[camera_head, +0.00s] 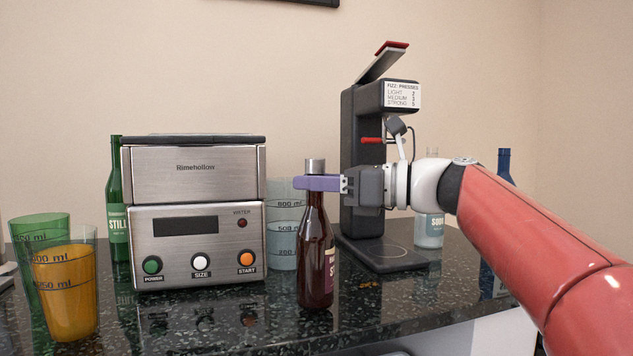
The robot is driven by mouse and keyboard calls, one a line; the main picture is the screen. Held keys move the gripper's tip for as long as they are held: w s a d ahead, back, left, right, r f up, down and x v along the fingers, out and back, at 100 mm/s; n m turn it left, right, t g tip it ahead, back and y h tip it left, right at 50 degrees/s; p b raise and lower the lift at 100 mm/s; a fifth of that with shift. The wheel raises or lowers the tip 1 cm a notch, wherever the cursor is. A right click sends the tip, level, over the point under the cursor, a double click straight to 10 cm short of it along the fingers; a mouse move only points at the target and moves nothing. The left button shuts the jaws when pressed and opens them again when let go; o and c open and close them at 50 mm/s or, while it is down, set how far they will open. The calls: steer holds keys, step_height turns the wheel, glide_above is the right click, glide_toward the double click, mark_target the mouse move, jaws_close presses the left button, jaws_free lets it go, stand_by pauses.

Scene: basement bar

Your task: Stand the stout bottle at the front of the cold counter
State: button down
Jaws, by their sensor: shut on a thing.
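A dark brown bottle (316,262) with a silver cap and a partly turned-away dark label is upright near the front of the dark speckled counter (225,325). I take it for the stout bottle, but its label cannot be read. My gripper (312,183), with purple fingers, comes in from the right and is shut on the bottle's neck, just below the cap. The far finger is hidden. I cannot tell whether the bottle's base touches the counter.
A steel Rimehollow machine (195,215) stands left of the bottle, with a green STILL bottle (118,220) and green and orange cups (66,300) beyond. A black fizz press (360,150), a clear bottle (430,228) and a blue bottle (504,165) are right.

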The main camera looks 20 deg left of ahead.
steer(key=shift+f+b, duration=0.3)
steer(key=shift+f, duration=0.2)
steer(key=c, duration=1.1)
jaws_free()
steer(key=shift+c, duration=0.2)
steer(key=shift+f, duration=0.1)
